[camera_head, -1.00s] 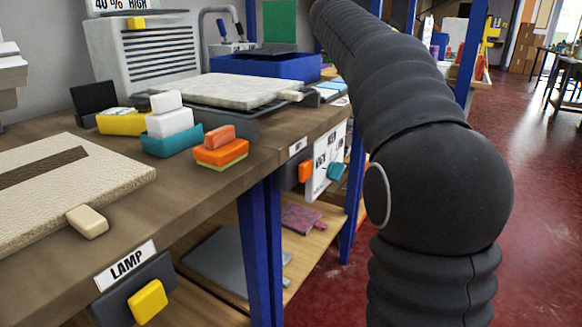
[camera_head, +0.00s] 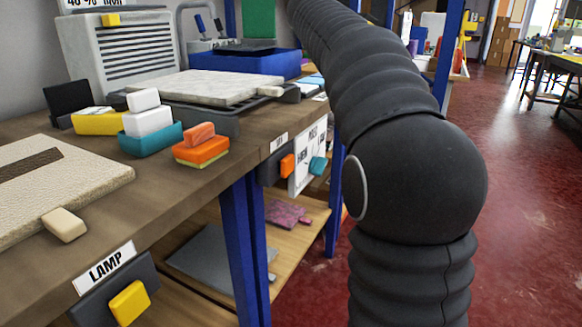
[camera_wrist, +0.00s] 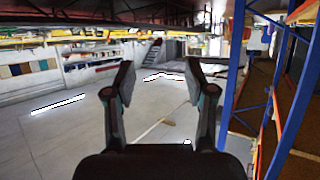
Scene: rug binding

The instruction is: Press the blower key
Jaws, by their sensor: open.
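No label that I can read says blower. On the bench front, an orange key (camera_head: 287,166) sits on a dark plate under a small label (camera_head: 279,142) too small to read. A teal key (camera_head: 318,166) is beside it, against a white sign. Nearer, a yellow key (camera_head: 130,302) sits on a dark plate under a LAMP label (camera_head: 105,266). A grey louvred box (camera_head: 122,60) has another yellow key (camera_head: 110,19) near its top. My gripper (camera_wrist: 158,82) is open and empty in the wrist view, pointing across open floor. It is out of the head view.
The bench top (camera_head: 215,200) holds a beige board (camera_head: 95,180), coloured blocks, a pale slab (camera_head: 205,86) and a blue tray (camera_head: 262,62). Blue posts (camera_head: 237,240) and a wooden lower shelf (camera_head: 305,222) stand below. Red floor (camera_head: 525,200) is clear at the right.

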